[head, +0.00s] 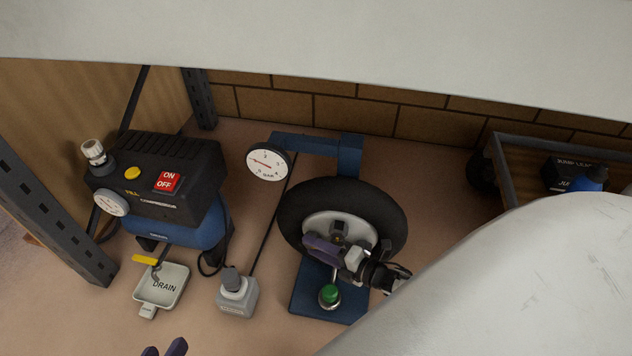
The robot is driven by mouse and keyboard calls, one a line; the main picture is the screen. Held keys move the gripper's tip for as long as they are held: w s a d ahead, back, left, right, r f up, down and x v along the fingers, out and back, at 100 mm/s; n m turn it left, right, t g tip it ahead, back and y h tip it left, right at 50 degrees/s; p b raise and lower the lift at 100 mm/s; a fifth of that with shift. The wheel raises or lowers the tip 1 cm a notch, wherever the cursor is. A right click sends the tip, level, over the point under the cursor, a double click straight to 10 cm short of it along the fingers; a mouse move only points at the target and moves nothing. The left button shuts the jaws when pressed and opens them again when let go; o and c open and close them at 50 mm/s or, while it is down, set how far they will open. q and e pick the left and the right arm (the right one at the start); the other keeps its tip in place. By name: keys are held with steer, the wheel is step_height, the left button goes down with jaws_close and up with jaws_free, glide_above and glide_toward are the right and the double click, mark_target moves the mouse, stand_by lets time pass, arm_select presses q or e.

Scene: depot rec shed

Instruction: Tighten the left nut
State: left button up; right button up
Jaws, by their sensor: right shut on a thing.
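A black-tyred wheel (385,200) with a pale grey rim leans on a blue stand (345,307). My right gripper (338,246) is over the wheel's hub, its arm coming from the lower right. It is shut on a small dark part at the hub, which looks like the left nut; the fingers hide most of it. I cannot make out a second nut. My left gripper (165,348) shows only its purple fingertips at the bottom edge. They are apart, with nothing seen between them, well left of the wheel.
A black and blue compressor (150,185) stands at left, with a drain tray (162,287) before it. A pressure gauge (268,162) is behind.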

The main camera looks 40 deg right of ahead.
steer(key=shift+w, duration=0.1)
steer(key=o, duration=1)
steer(key=shift+o, duration=0.2)
arm_select(q)
steer(key=shift+g+y, duration=0.7)
steer(key=shift+y, duration=0.2)
steer(key=f+p, duration=0.1)
steer(key=a+f+p, duration=0.2)
steer(key=p, duration=0.1)
steer(key=shift+s+f, duration=0.25)
arm_select(e)
steer(key=v, duration=1)
arm_select(q)
steer(key=shift+r, duration=0.15)
arm_select(e)
steer(key=shift+r, duration=0.1)
